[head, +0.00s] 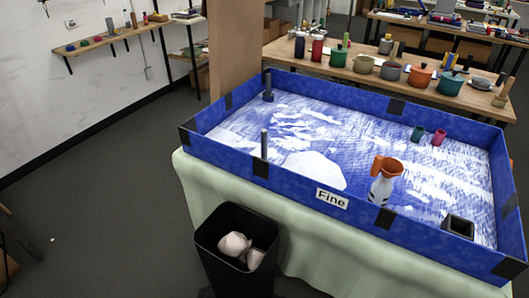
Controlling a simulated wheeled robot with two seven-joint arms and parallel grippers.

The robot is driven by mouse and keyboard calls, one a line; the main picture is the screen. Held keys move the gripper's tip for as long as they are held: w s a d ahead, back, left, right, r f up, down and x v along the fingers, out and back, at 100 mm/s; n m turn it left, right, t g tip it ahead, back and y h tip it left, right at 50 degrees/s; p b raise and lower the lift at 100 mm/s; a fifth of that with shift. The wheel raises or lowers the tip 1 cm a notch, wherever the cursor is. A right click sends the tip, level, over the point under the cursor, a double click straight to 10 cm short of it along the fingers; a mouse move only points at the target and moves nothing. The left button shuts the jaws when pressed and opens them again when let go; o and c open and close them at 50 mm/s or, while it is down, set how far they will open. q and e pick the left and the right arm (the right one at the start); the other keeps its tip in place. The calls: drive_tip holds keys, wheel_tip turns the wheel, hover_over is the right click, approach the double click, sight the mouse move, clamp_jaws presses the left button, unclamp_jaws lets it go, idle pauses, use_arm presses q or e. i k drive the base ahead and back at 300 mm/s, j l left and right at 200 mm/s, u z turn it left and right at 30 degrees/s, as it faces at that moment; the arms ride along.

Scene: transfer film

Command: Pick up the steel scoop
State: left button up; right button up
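I cannot make out a steel scoop with certainty. A thin grey upright rod (264,145) stands at the front left wall of the blue-walled tray (283,176); its lower end is hidden behind the wall. A second grey upright piece (268,86) with a wider dark base stands in the tray's far left corner. Either could be a handle, but I cannot tell.
The tray holds white, blue-streaked material, a teal cup (417,133), a magenta cup (438,138) and a dark square container (457,227). A label (332,198) reads "Fine". A black bin (236,252) stands in front. Pots crowd the table behind. Floor at left is clear.

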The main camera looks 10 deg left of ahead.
sight(263, 131)
drive_tip(key=i+j, duration=0.1)
drive_tip(key=j, duration=0.45)
drive_tip(key=i+j+z, duration=0.1)
drive_tip(key=j, duration=0.5)
drive_tip(key=i+j, duration=0.15)
drive_tip(key=j, duration=0.4)
drive_tip(key=i+j+z, duration=0.1)
drive_tip(key=j, duration=0.5)
